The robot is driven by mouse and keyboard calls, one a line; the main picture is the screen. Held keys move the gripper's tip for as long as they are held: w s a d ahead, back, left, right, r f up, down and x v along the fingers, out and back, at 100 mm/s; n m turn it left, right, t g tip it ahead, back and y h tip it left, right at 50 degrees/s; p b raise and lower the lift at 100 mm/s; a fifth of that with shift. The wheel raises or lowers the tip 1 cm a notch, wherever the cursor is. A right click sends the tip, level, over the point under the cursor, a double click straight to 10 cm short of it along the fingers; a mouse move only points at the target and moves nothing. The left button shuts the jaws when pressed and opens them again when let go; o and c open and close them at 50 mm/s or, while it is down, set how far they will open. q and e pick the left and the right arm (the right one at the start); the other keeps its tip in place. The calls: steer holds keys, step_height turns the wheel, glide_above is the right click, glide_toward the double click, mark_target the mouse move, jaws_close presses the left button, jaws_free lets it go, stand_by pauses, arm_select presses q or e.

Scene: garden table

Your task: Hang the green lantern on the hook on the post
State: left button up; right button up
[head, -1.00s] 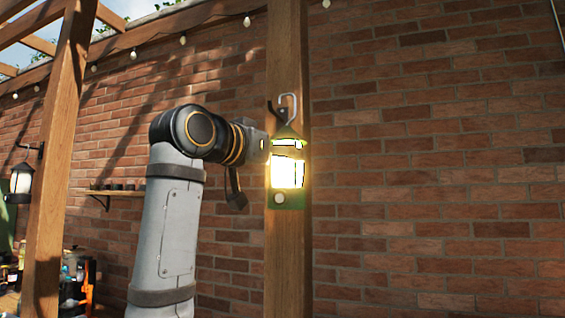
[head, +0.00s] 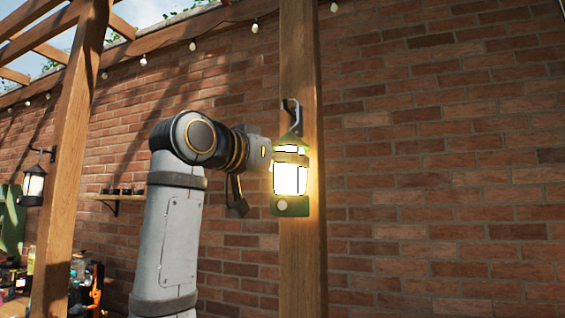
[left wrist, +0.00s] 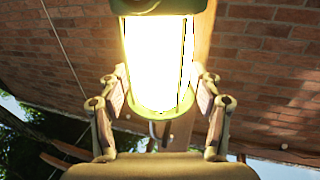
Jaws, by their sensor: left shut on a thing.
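The green lantern (head: 290,206) is lit and upright in front of the wooden post (head: 304,260) in the head view. Its metal handle (head: 297,121) stands up at the dark hook (head: 286,103) on the post. Handle and hook overlap there; I cannot tell whether the handle rests on the hook. My left gripper (head: 289,158) comes from the left and is shut around the lantern's upper body. In the left wrist view the glowing lantern (left wrist: 160,60) sits between the two fingers of the gripper (left wrist: 162,95). My right gripper is not in view.
A brick wall (head: 440,190) runs behind the post. Another lit lantern (head: 33,186) hangs on a second post (head: 68,170) at left. A small shelf (head: 115,196) and a cluttered table stand beyond. The space right of the post is clear.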

arm_select(q)
steer(key=shift+w+a+f, duration=0.2)
steer(key=shift+w, duration=0.4)
steer(key=o, duration=1.3)
steer(key=shift+w, duration=0.15)
steer(key=shift+o, duration=1.7)
steer(key=shift+s, duration=0.25)
steer(key=shift+s+d+r, duration=0.1)
steer(key=shift+s, duration=0.1)
steer(key=v, duration=1.2)
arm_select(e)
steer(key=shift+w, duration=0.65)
